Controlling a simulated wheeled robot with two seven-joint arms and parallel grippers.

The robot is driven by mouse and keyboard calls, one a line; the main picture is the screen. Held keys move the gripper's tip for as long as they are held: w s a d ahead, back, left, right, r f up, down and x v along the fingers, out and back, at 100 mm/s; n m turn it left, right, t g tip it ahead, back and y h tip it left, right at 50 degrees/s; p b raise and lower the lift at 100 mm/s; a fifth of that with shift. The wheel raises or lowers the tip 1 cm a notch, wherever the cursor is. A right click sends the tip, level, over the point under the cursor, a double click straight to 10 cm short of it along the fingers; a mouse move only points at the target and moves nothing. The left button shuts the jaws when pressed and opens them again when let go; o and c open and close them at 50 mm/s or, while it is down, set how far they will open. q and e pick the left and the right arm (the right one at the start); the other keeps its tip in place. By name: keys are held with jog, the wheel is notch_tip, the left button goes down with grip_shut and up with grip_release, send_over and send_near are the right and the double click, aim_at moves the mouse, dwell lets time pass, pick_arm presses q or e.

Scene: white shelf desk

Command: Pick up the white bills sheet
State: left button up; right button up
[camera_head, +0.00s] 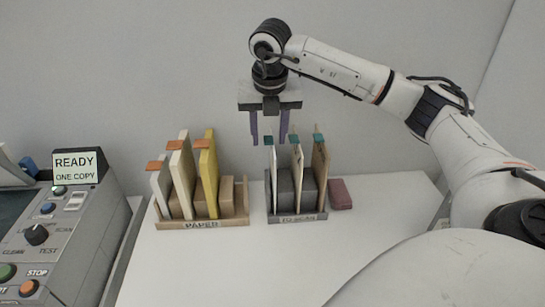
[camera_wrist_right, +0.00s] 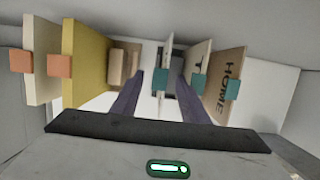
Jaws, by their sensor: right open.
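My right gripper (camera_head: 269,140) is open and empty, pointing down above the left end of the TO SCAN rack (camera_head: 297,218). A thin white sheet (camera_head: 274,188) with a teal tab stands upright in that rack. In the right wrist view the white sheet (camera_wrist_right: 163,101) appears edge-on between the two spread fingers of the gripper (camera_wrist_right: 160,85), and I see no contact. No "bills" lettering is readable on it. A cream sheet (camera_head: 297,178) and a brown sheet (camera_head: 320,175), which reads HOME in the right wrist view (camera_wrist_right: 224,85), stand to its right. My left gripper is not in view.
The PAPER rack (camera_head: 203,224) stands to the left, holding white, cream and yellow boards with orange tabs. A dark red block (camera_head: 341,194) lies right of the TO SCAN rack. A grey control panel (camera_head: 60,235) fills the left side. The front of the white desk (camera_head: 240,270) is clear.

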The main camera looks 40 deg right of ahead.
jog(key=shift+f, duration=0.1)
jog(key=shift+c, duration=0.2)
grip_shut()
notch_tip(320, 180, up, 28)
jog(key=p, duration=0.6)
